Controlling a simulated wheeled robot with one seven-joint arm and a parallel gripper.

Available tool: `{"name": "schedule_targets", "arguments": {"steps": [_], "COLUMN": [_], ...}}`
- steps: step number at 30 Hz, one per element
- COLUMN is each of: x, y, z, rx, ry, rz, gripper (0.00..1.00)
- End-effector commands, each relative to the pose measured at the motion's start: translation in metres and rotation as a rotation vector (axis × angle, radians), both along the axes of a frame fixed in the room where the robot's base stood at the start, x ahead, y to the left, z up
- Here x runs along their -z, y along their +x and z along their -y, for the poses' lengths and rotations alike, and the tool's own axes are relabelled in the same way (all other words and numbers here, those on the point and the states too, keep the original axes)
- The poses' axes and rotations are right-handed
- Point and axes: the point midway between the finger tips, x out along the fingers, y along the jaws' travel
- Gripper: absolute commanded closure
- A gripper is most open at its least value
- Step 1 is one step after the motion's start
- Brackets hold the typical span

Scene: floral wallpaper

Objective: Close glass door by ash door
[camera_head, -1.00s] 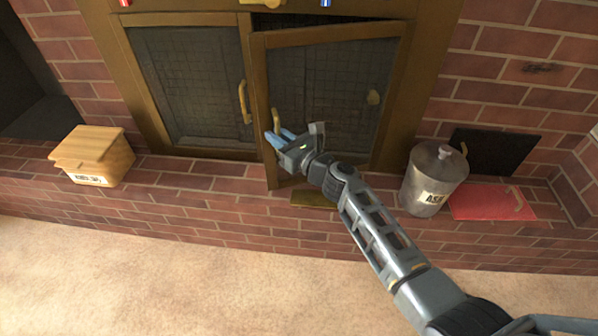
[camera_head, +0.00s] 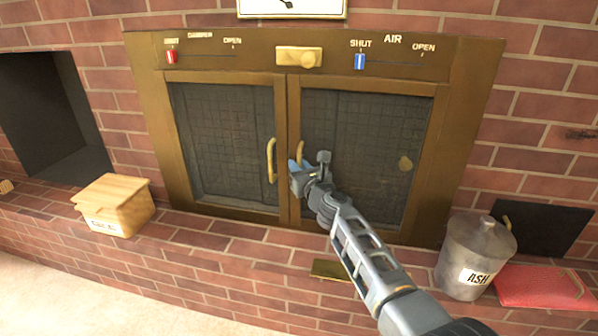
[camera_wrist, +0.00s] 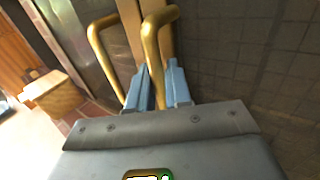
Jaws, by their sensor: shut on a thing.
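The right glass door (camera_head: 345,130) of the brass-framed fireplace looks flush with its frame, beside the left glass door (camera_head: 228,140). My gripper (camera_head: 296,168) is at the right door's brass handle (camera_head: 300,151), near the door's left edge. In the wrist view, my blue fingers (camera_wrist: 160,92) are shut around that handle (camera_wrist: 153,50), one on each side. The left door's handle (camera_wrist: 98,45) is outside the fingers, to their left. The black ash door (camera_head: 548,226) is in the brick wall at the right, partly hidden by the ash can.
A metal ash can (camera_head: 474,258) and a red folder-like item (camera_head: 535,288) are on the brick hearth at the right. A wooden box (camera_head: 115,208) is at the left. A brass plate (camera_head: 335,270) is below the doors. Red (camera_head: 171,57) and blue (camera_head: 360,61) sliders are above.

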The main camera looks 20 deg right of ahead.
Motion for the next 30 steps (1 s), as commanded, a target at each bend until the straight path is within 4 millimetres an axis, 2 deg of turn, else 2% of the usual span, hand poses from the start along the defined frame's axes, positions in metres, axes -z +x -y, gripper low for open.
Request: {"name": "schedule_targets", "arguments": {"steps": [7, 8, 12, 22, 30], "x": [-0.001, -0.001, -0.001, -0.002, -0.004], "y": [0.001, 0.001, 0.001, -0.003, -0.037], "z": [0.001, 0.001, 0.002, 0.002, 0.002], "rx": [0.002, 0.002, 0.003, 0.003, 0.004], "ry": [-0.001, -0.001, 0.000, 0.000, 0.000], "rz": [0.001, 0.001, 0.002, 0.000, -0.001], "gripper": [1.00, 0.81, 0.67, 0.66, 0.66]}}
